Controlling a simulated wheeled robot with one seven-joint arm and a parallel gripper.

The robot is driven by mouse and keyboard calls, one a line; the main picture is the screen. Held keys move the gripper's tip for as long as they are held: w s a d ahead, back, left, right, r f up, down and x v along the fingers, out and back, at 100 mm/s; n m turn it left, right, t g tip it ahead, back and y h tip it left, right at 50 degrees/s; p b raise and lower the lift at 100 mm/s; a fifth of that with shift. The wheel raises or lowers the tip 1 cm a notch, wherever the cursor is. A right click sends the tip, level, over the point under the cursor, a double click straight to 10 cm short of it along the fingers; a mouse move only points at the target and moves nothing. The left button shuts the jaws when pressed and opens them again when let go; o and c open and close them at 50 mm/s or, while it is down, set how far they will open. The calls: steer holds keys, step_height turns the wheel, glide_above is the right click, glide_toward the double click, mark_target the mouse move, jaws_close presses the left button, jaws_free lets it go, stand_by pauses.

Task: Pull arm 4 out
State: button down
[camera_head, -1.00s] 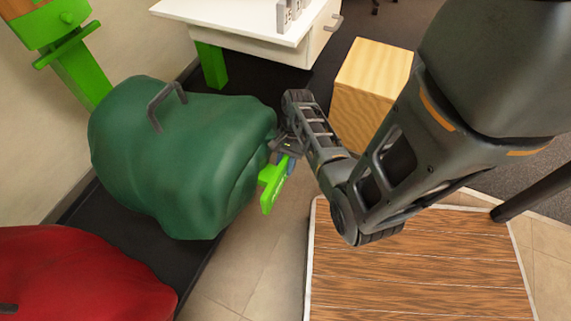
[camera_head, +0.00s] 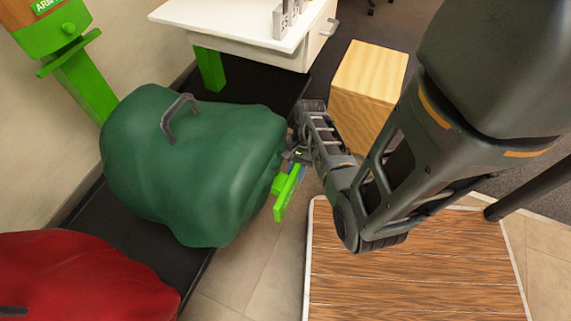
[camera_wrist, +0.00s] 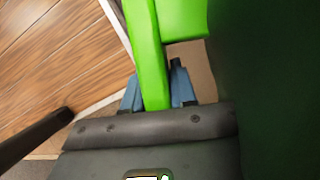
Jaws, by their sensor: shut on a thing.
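My gripper (camera_head: 295,165) is shut on a bright green bar (camera_head: 287,195), which sticks out at the right side of the dark green saddle (camera_head: 190,160). In the wrist view the bar (camera_wrist: 147,45) runs between the two blue fingers of my gripper (camera_wrist: 155,85), and a second green piece (camera_wrist: 185,18) joins it on the right. The saddle has a grey handle (camera_head: 178,117) on top and hides whatever supports it. A green post (camera_head: 80,80) with a partly cut-off "ARM" label (camera_head: 46,5) stands behind it; the number is not readable.
A red saddle (camera_head: 85,280) lies at the lower left. A white table (camera_head: 225,28) with a drawer stands behind, and a wooden box (camera_head: 368,90) stands behind my arm. A wood-topped platform (camera_head: 415,270) is at the lower right. Bare tiled floor (camera_head: 245,275) lies between.

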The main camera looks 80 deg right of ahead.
steer(key=s+a+p, duration=0.3)
steer(key=s, duration=0.6)
steer(key=s+a+p, duration=0.2)
steer(key=s+a, duration=0.1)
steer(key=s, duration=0.6)
steer(key=shift+p, duration=0.4)
steer(key=shift+d, duration=0.1)
steer(key=c, duration=1)
jaws_free()
steer(key=w+p+v, duration=0.1)
steer(key=p+v, duration=0.1)
steer(key=v, duration=0.5)
steer(key=shift+s+r, duration=0.45)
steer(key=shift+s, duration=0.1)
steer(key=shift+d, duration=0.1)
